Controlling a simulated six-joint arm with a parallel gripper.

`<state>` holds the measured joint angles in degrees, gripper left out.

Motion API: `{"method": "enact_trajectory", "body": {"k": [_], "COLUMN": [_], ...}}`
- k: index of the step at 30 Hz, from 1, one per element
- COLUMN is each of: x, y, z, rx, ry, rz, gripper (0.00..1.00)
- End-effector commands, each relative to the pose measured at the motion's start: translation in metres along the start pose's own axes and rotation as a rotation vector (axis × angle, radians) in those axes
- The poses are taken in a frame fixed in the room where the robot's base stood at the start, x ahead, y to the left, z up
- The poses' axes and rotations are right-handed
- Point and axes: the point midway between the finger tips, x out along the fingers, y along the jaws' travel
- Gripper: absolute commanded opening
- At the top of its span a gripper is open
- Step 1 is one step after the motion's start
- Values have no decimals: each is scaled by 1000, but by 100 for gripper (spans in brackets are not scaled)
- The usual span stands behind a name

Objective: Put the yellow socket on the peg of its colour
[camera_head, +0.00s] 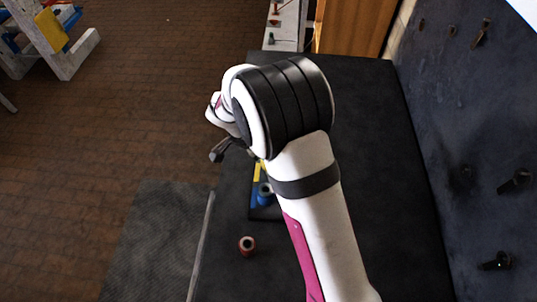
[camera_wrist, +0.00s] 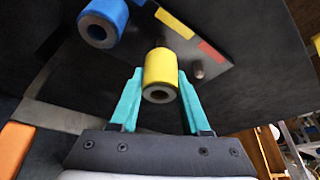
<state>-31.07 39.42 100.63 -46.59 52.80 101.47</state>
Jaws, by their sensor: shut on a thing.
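The yellow socket (camera_wrist: 161,70) is a short hollow cylinder, its open end facing the wrist camera. My gripper (camera_wrist: 158,84) is shut on it, with one teal finger on each side. The dark plate (camera_wrist: 222,66) lies beyond it, with yellow (camera_wrist: 175,24) and red (camera_wrist: 210,50) patches. A bare peg (camera_wrist: 197,70) stands near the red patch. The yellow patch's peg does not show; the socket covers that area. Whether the socket is around a peg or above it, I cannot tell.
A blue socket (camera_head: 264,195) stands on the plate; it also shows in the wrist view (camera_wrist: 103,22). A red socket (camera_head: 247,245) stands apart on the dark table (camera_head: 370,100). A dark panel with knobs (camera_head: 470,150) rises at the right.

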Motion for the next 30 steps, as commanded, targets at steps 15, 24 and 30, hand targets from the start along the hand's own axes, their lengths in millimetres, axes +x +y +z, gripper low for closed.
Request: {"method": "enact_trajectory", "body": {"k": [15,24,30], "x": [12,19,24], "y": [0,0,0], "z": [5,8,10], "rx": [0,0,0], "ry": [0,0,0], "rz": [1,0,1], "gripper": [0,0,0]}}
